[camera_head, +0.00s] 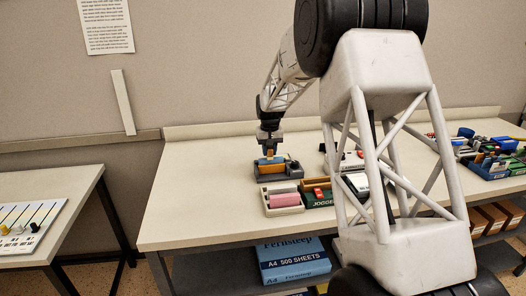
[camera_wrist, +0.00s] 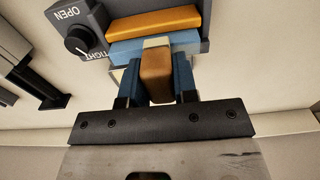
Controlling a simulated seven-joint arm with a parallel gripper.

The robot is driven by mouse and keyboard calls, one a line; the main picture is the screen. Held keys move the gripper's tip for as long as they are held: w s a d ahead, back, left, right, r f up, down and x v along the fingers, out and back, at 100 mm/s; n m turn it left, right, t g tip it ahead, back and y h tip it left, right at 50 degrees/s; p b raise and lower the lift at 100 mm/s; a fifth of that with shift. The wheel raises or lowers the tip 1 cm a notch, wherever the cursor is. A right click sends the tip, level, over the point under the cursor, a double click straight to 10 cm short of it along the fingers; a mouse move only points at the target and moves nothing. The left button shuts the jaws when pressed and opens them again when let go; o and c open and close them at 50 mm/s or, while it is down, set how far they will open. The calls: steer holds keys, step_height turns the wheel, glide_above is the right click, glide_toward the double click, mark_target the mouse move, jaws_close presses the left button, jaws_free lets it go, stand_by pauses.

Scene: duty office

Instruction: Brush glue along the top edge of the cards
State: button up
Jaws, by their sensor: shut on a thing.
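My gripper (camera_wrist: 157,80) is shut on a brown block-like handle with a cream end, probably the glue brush (camera_wrist: 156,75). In the head view my gripper (camera_head: 269,151) is low over a grey clamp (camera_head: 278,173). In the wrist view the clamp (camera_wrist: 97,14) has a black knob marked OPEN and TIGHT. An orange bar (camera_wrist: 155,22) and a blue bar (camera_wrist: 125,47) lie across it. The brush's cream end overlaps the blue bar; I cannot tell whether they touch. I cannot make out the cards or any glue.
A pale tray with a pink block (camera_head: 285,200) and a green box marked JOGGER (camera_head: 320,196) stand close in front of the clamp. My arm hides part of the bench (camera_head: 190,205). Blue bins (camera_head: 490,167) stand at the far right. The bench's left part is clear.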

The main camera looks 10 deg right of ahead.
mark_target(279, 157)
steer(key=shift+d+f, duration=0.1)
steer(key=shift+d, duration=3.15)
steer(key=shift+a, duration=5.9)
step_height(279, 157, up, 8)
steer(key=shift+d, duration=0.15)
